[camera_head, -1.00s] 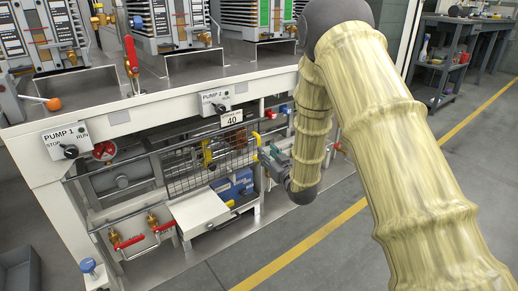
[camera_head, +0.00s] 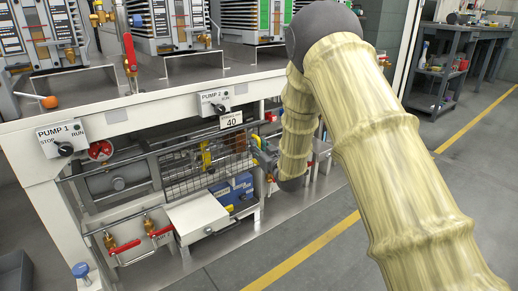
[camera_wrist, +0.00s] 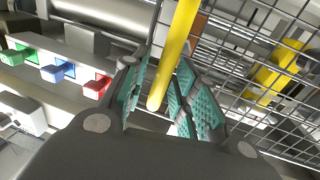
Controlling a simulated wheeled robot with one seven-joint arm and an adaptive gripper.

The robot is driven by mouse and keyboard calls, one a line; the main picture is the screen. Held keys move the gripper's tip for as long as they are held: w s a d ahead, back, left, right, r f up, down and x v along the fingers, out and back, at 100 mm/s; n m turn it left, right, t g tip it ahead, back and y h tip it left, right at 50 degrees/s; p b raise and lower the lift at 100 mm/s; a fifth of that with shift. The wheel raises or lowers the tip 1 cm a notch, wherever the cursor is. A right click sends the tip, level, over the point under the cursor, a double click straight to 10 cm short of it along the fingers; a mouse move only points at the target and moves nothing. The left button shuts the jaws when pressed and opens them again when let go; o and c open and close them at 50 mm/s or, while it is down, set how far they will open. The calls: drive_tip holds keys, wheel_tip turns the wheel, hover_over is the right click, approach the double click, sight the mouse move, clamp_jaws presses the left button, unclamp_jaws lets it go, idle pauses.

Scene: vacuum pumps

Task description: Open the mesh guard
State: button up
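The mesh guard (camera_head: 188,184) is a dark wire grid panel in a frame under the bench, upright and seemingly closed. In the wrist view its wires (camera_wrist: 236,52) fill the right side. A yellow rod-like handle (camera_wrist: 177,50) runs down from the top of the wrist view, its rounded end between the finger pads. My gripper (camera_wrist: 158,95) has teal ribbed pads on both sides of this rod, with some gap showing, so it looks open around it.
A white box (camera_head: 197,213) and red-handled valves (camera_head: 125,246) are below the guard. A blue box (camera_head: 233,188) sits behind it. Green, blue and red fittings (camera_wrist: 58,72) are left of my gripper in the wrist view. Open floor (camera_head: 330,262) lies in front.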

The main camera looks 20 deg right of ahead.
clamp_jaws()
